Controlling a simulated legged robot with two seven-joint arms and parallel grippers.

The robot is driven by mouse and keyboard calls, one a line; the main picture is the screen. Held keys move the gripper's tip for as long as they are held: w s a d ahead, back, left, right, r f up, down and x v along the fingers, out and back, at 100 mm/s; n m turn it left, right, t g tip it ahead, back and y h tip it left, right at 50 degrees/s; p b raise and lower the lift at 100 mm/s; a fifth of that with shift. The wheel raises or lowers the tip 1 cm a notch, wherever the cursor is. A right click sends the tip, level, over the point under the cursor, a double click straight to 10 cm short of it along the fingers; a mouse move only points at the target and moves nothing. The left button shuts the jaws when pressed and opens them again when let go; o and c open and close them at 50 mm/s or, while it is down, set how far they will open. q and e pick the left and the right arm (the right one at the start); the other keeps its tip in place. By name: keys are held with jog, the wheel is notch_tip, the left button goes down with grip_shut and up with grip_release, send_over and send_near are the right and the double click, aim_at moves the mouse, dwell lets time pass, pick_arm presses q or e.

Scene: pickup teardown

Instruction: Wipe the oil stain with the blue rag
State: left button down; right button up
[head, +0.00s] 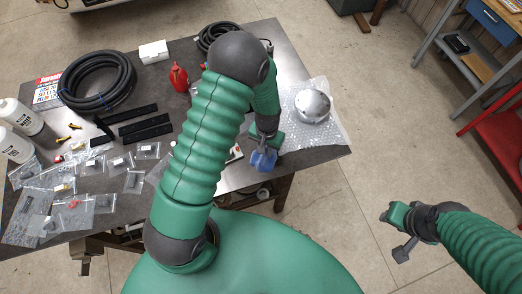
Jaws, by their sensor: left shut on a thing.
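The blue rag (263,160) is a small bunched cloth near the front edge of the steel table, right of the middle. My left gripper (264,148) points down and is shut on it. I cannot tell whether the rag touches the tabletop. I cannot make out the oil stain; my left arm hides part of the table. My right gripper (396,232) is out over the floor to the right of the table, with its fingers apart and nothing between them.
On the table (205,178) are a black hose coil (98,80), a red bottle (179,77), black strips (145,130), several bagged parts and white bottles (18,117). A metal dome (312,105) sits on bubble wrap (330,130) right of the rag. A red cart (500,140) stands far right.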

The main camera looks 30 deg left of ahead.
aim_at(256, 157)
pick_arm(q)
jog(key=shift+w+d+r, duration=0.1)
jog(key=shift+w+d, duration=1.1)
jog(key=shift+w, duration=0.1)
jog(key=shift+w+d+b, duration=0.45)
jog(key=shift+w+d, duration=0.5)
jog(key=shift+w, duration=0.15)
jog(key=shift+w+d, duration=0.15)
jog(key=shift+s+a+p, duration=0.35)
jog(key=shift+s+a, duration=0.45)
jog(key=shift+s, duration=0.1)
jog(key=shift+s+a, duration=0.35)
jog(key=shift+s, duration=0.2)
jog(key=shift+s+a+p, duration=0.4)
jog(key=shift+s+a, duration=0.55)
jog(key=shift+s, duration=0.2)
jog(key=shift+s+a, duration=0.45)
jog(key=shift+a, duration=0.05)
jog(key=shift+s+a, duration=0.8)
jog(key=shift+s, duration=0.25)
jog(key=shift+p, duration=0.3)
notch_tip(256, 157, up, 6)
jog(key=p, duration=0.4)
jog(key=shift+p, duration=0.35)
